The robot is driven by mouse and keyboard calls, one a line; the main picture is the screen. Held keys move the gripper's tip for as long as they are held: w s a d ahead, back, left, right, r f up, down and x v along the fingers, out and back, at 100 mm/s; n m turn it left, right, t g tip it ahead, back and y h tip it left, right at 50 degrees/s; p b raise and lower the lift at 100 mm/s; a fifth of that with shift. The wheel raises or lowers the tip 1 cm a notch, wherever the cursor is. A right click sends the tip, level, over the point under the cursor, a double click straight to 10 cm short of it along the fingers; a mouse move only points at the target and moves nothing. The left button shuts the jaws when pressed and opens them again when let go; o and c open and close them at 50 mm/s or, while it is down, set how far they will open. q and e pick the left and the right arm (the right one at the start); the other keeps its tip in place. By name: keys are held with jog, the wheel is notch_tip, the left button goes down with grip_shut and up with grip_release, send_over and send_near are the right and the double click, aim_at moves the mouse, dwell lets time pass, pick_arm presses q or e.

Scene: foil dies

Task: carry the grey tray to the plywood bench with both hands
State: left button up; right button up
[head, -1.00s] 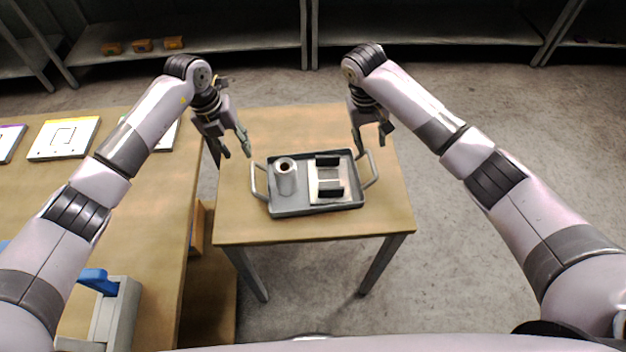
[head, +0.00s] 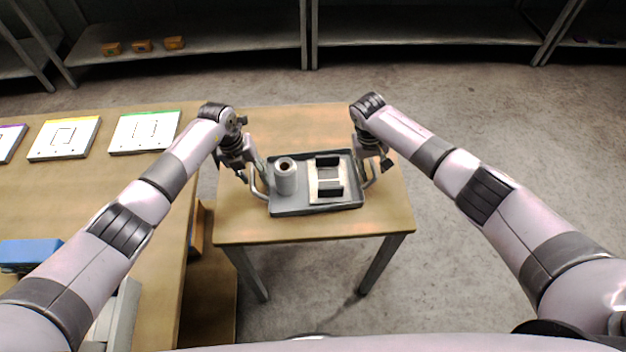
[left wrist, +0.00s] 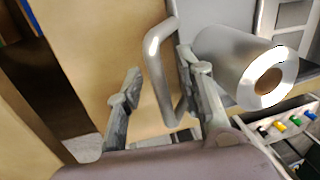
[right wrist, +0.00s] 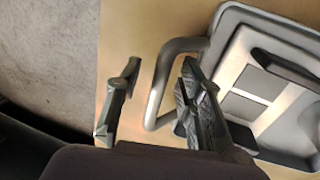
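The grey tray (head: 315,209) rests level on a small wooden table (head: 300,232), with a foil roll (head: 286,180) and a pale block with dark end pieces (head: 328,182) in it. My left gripper (head: 254,180) is open at the tray's left handle; in the left wrist view the handle (left wrist: 154,60) lies between the spread fingers (left wrist: 160,75). My right gripper (head: 371,170) is open at the right handle; in the right wrist view the handle (right wrist: 160,85) lies between its fingers (right wrist: 160,68). A wooden bench (head: 110,190), perhaps the plywood one, stands on the left.
Flat white boards with coloured edges (head: 146,131) lie at the back of the left bench. A blue-topped object (head: 30,253) stands near its front. A gap separates bench and small table. Shelves (head: 220,45) line the back; floor on the right is clear.

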pick_arm(q)
jog(key=shift+c, duration=0.5)
pick_arm(e)
jog(key=shift+c, duration=0.6)
pick_arm(q)
grip_shut()
pick_arm(e)
grip_shut()
pick_arm(q)
jog(key=shift+r, duration=0.1)
pick_arm(e)
jog(key=shift+r, duration=0.1)
